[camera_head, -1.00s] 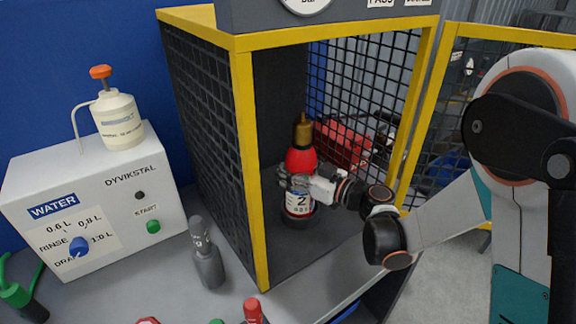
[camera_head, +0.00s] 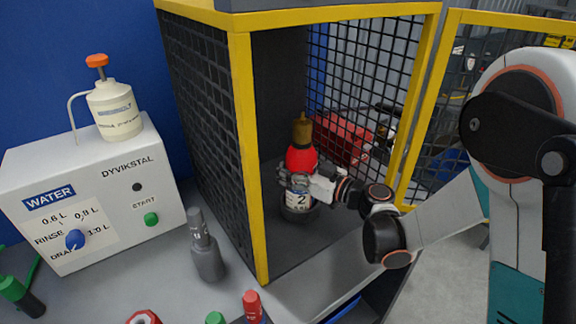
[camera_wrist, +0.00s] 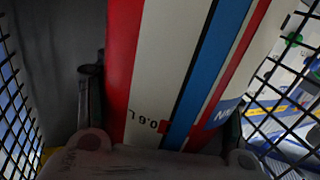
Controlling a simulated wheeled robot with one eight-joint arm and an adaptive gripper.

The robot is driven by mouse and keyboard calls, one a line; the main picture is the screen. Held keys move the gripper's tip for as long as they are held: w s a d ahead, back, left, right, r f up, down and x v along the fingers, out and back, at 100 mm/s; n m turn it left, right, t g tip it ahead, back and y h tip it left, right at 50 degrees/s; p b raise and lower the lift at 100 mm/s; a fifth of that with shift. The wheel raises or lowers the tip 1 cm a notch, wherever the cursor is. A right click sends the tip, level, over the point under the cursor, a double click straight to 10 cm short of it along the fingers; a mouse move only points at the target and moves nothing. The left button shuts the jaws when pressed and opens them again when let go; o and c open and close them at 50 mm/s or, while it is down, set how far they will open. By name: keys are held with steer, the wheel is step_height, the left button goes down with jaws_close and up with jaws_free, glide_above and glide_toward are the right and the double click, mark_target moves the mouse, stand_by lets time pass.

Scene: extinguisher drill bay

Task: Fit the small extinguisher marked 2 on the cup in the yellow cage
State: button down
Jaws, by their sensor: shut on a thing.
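The small extinguisher marked 2 (camera_head: 301,159) has a red upper body, a brass-coloured top and a white label. It stands upright inside the yellow cage (camera_head: 246,150). My gripper (camera_head: 293,183) is shut around its middle from the right. In the wrist view my gripper (camera_wrist: 160,120) has a finger on each side of the extinguisher (camera_wrist: 165,60), whose red, white and blue bands and "0.6 L" mark fill the middle. A dark round part (camera_head: 298,215) shows under the label. I cannot tell whether it is the cup or the extinguisher's own base, nor whether the extinguisher is seated.
Mesh walls close the cage at the left and back; its front is open. A yellow-framed mesh door (camera_head: 423,110) stands at the right. A white water machine (camera_head: 95,195) with a bottle (camera_head: 115,110) on top stands at the left. A grey bottle (camera_head: 206,250) stands near the cage's front post.

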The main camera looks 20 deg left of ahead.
steer(key=shift+c, duration=1.8)
jaws_free()
steer(key=shift+d, duration=0.1)
steer(key=v, duration=1.2)
